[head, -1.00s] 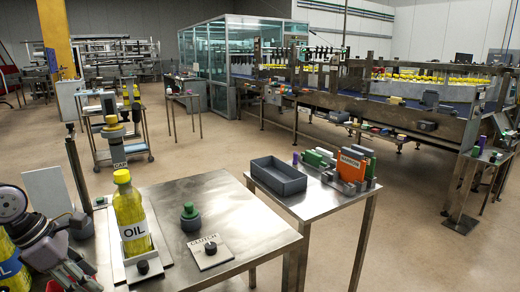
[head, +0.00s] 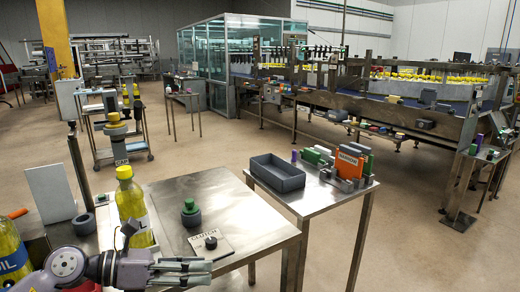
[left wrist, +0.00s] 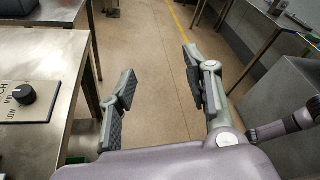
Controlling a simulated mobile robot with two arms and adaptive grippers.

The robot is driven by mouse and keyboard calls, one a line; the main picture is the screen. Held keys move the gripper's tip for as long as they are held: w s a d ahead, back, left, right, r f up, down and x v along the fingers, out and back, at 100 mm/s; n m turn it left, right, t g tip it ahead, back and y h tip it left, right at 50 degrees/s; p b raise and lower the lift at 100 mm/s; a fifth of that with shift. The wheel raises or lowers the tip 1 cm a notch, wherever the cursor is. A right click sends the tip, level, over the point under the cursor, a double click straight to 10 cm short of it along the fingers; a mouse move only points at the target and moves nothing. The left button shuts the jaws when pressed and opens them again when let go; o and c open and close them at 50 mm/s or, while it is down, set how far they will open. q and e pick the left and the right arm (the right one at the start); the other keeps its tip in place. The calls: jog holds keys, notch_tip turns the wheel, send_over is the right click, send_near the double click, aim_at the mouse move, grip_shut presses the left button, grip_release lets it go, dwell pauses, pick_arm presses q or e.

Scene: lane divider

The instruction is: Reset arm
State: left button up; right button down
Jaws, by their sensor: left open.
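My left gripper (head: 205,270) is low in the head view, with its fingers pointing right. It is in front of the near steel table (head: 215,190) and covers part of that table's front edge. In the left wrist view its two dark-padded fingers (left wrist: 158,78) stand apart with only floor between them, so it is open and empty. My right gripper is in neither view.
On the near table are a green button (head: 190,206) and a black clutch knob (head: 210,242) on its plate. A second table (head: 340,210) holds a grey bin (head: 277,172) and an orange box (head: 348,165). Floor (left wrist: 150,50) is clear beyond the gripper.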

pick_arm(q)
jog(key=d+r+n+t+h, duration=0.3)
jog(key=d+r+n+t, duration=0.15)
jog(key=n, duration=0.25)
jog(key=w+a+f+n+t+y, duration=0.1)
jog(key=a+f+n+t+y, duration=0.35)
jog(key=n, duration=0.65)
jog(key=w+a+f+n+t+y, duration=0.1)
jog(key=a+f+n+t+y, duration=0.1)
jog(key=a+n+t+y, duration=0.55)
jog(key=s+a+f+n+g+y, duration=0.2)
jog(key=s+f+n+g+y, duration=0.3)
jog(key=f+n, duration=0.5)
jog(key=s+d+f+n+g, duration=0.1)
jog(key=s+f+n+g, duration=0.3)
jog(key=s+f+g, duration=0.5)
jog(key=s+d+f+n+g, duration=0.1)
jog(key=s+f+n+g, duration=0.45)
jog(key=s, duration=0.75)
notch_tip(320, 180, down, 29)
jog(key=s+m, duration=0.2)
jog(key=s+a+f, duration=0.3)
jog(key=s+f, duration=1.1)
jog(key=s, duration=0.2)
jog(key=shift+s+f+g, duration=0.25)
jog(key=shift+g, duration=0.15)
